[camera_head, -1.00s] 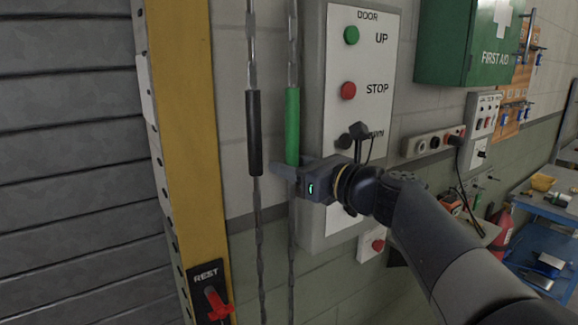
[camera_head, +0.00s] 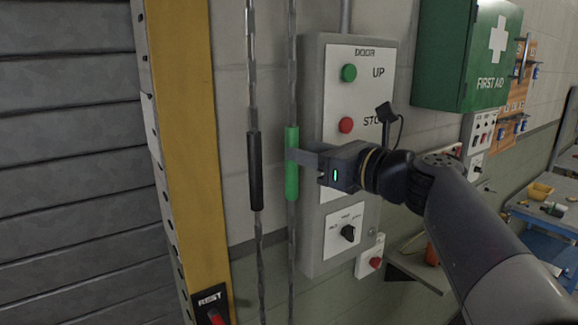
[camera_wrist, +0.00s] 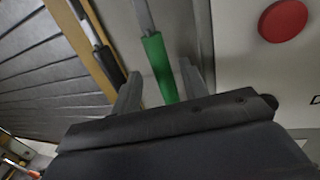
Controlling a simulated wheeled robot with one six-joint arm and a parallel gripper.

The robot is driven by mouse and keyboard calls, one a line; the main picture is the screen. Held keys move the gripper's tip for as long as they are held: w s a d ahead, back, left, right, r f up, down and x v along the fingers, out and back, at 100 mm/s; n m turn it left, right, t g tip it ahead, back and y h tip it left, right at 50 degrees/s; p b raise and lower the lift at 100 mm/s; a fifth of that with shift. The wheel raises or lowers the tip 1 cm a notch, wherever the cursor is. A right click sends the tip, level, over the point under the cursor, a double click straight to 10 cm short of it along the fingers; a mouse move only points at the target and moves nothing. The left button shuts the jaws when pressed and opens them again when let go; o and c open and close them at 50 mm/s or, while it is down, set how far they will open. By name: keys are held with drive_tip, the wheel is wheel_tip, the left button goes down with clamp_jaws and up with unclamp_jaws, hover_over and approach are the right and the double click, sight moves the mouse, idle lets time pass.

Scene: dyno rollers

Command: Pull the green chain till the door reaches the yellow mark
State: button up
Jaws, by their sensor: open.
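The green sleeve (camera_head: 292,180) of the green chain hangs upright in front of the wall, left of the door control panel. My gripper (camera_head: 298,156) is open at the sleeve's middle height. In the wrist view the green sleeve (camera_wrist: 160,66) shows between the two spread fingers (camera_wrist: 162,88); I cannot tell whether either touches it. The grey slatted door (camera_head: 70,160) fills the left side, and its bottom edge is out of view. A yellow post (camera_head: 188,150) stands beside it; I cannot make out a separate yellow mark.
A second chain with a black sleeve (camera_head: 255,172) hangs close to the left of the green one. The control panel (camera_head: 312,235) with green and red buttons stands just behind my gripper. A REST plate with a red handle (camera_head: 214,316) is low on the post. A first aid box (camera_head: 440,60) is right.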

drive_tip(key=b+v, duration=0.1)
drive_tip(key=v, duration=0.5)
drive_tip(key=shift+s+d, duration=0.15)
drive_tip(key=shift+d, duration=0.05)
drive_tip(key=shift+f, duration=0.1)
